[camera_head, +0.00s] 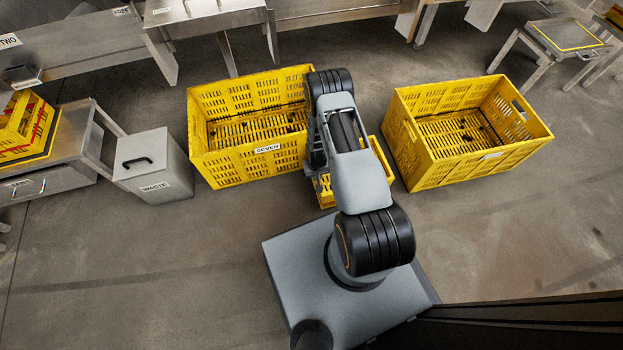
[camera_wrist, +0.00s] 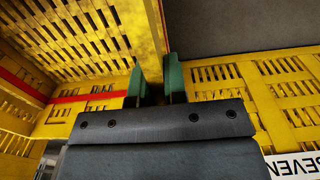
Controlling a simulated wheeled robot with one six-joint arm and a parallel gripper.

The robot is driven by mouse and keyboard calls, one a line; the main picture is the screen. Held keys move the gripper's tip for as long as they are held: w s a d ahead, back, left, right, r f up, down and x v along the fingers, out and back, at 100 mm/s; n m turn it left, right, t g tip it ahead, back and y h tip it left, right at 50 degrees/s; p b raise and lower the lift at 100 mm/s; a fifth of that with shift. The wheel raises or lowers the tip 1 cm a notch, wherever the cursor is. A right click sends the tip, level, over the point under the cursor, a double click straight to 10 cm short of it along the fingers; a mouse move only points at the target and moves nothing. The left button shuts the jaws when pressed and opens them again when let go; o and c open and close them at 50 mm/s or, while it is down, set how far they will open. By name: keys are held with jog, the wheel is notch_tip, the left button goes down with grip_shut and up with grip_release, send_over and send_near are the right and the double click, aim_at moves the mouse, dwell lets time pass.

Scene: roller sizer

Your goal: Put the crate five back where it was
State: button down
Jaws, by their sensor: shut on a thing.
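A small yellow crate (camera_head: 327,196) shows in the head view, mostly hidden under my arm. In the wrist view a yellow slatted crate (camera_wrist: 80,35) with a red stripe fills the left side. It looks like the same crate, but no number on it is readable, so I cannot confirm it is five. My gripper (camera_wrist: 156,80), with green fingers, is shut on this crate's wall. My arm hides the gripper in the head view. Whether the crate touches the floor cannot be told.
Large yellow crate SEVEN (camera_head: 250,165) stands close on the left and also shows in the wrist view (camera_wrist: 225,88). Another large open crate (camera_head: 430,165) stands on the right. A WASTE bin (camera_head: 165,182) is further left. Steel tables line the back; floor at right front is clear.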

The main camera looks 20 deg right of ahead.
jog(key=shift+w+a+f, duration=0.15)
jog(key=shift+a+f, duration=0.05)
jog(key=shift+f, duration=0.05)
jog(key=shift+w+a+f+b, duration=0.15)
jog(key=shift+f+b, duration=0.55)
jog(key=shift+f, duration=0.2)
jog(key=shift+w+a+f+b, duration=0.1)
jog(key=shift+w+f+b, duration=0.05)
jog(key=shift+f+b, duration=0.6)
jog(key=shift+f, duration=0.2)
jog(key=shift+f, duration=0.15)
jog(key=c, duration=1.2)
grip_release()
jog(key=shift+o, duration=0.2)
